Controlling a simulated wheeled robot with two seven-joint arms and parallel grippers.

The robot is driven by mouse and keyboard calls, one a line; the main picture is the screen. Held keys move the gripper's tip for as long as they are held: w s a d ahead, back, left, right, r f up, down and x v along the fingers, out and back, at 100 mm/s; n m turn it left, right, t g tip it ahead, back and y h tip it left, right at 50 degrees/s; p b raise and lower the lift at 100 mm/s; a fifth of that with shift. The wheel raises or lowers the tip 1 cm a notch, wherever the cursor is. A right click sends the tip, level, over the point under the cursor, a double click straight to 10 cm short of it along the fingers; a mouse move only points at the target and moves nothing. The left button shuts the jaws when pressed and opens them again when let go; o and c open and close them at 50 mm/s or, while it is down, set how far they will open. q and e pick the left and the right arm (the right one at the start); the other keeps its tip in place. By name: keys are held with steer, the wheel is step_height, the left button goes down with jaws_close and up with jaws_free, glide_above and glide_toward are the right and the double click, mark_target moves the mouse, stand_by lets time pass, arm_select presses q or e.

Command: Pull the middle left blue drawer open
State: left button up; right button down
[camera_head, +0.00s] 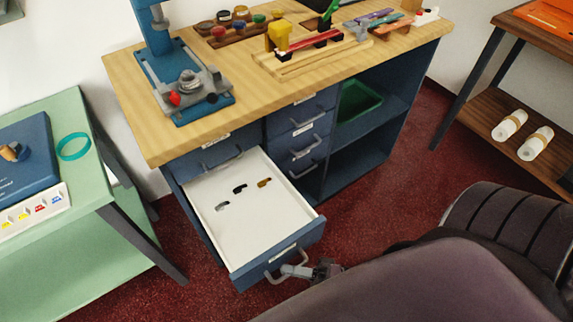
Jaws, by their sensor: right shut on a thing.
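The middle left blue drawer (276,270) is pulled well out of the counter, below a shut upper drawer (222,152). Its white inside (245,225) shows, with a few small dark and brown pieces (240,188) lying on the bottom. Its grey bar handle (272,277) is on the front panel. My right gripper (287,271) is at this handle, shut on it, coming from the right. The fingers are small in the view. My left gripper is not in view.
The wooden counter top (130,80) holds a blue stand (185,80) and trays of tools. Shut drawers (300,130) and a shelf with a green bin (358,100) are right of the open drawer. A green table (100,215) stands left.

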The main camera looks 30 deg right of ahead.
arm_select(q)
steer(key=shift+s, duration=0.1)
arm_select(e)
steer(key=shift+s, duration=0.15)
steer(key=c, duration=1.5)
jaws_free()
